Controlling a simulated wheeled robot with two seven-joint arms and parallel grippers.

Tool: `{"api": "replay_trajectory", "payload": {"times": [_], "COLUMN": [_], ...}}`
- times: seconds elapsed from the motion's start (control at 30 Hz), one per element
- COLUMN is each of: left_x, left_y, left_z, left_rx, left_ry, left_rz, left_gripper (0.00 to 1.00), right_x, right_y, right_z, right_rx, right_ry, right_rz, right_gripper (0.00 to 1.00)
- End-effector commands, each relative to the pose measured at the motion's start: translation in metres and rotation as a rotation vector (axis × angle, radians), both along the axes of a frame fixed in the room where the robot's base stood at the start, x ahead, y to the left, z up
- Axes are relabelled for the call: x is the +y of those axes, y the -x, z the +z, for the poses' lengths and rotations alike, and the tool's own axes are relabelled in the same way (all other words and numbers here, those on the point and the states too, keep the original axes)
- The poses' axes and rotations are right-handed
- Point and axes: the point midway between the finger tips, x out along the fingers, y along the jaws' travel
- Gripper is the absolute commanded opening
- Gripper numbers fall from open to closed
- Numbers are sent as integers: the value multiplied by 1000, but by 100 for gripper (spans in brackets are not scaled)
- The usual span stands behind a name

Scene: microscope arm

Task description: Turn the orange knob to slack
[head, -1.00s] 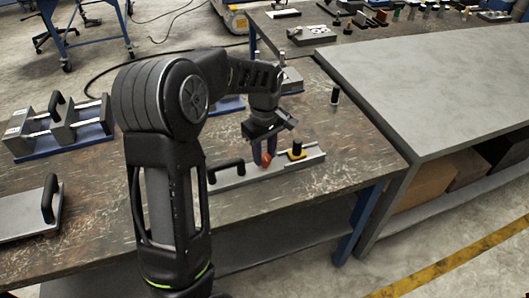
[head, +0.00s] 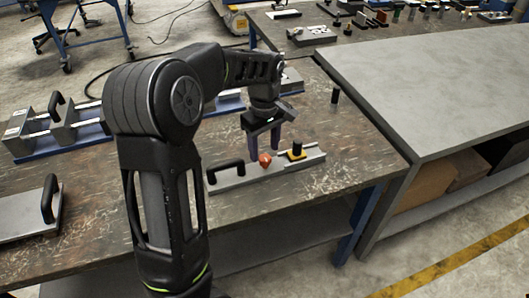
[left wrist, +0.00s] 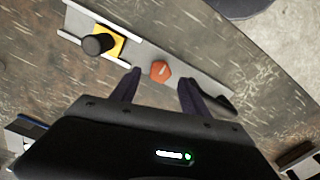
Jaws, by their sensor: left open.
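The orange knob (head: 265,160) stands on a flat grey metal plate (head: 232,180) near the front of the worktable. In the left wrist view the orange knob (left wrist: 160,72) looks hexagonal, with a pale mark on its top. My left gripper (head: 263,153) is open, its fingers pointing down just behind and above the knob. In the left wrist view the left gripper (left wrist: 158,84) has one finger to each side of the knob, with gaps on both sides. The fingers do not touch it. My right gripper is not in view.
A black handle (head: 226,170) rises from the plate left of the knob. A yellow block with a black post (head: 296,151) sits to its right. A small black cylinder (head: 335,96) stands behind. Other fixtures with black handles (head: 57,105) are at the left.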

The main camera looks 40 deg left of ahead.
Motion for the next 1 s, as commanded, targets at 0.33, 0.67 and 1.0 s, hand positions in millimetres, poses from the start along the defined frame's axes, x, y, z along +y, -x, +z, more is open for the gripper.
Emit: {"api": "replay_trajectory", "payload": {"times": [0.33,0.67,1.0], "left_x": [0,0,0], "left_y": [-1,0,0], "left_z": [49,52,51], "left_rx": [-2,0,0], "left_ry": [0,0,0], "left_rz": [0,0,0], "left_gripper": [53,53,53], "right_x": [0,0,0], "right_y": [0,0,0], "right_z": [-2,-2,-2], "right_rx": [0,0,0], "right_ry": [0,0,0], "right_rz": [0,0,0], "right_gripper": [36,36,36]}}
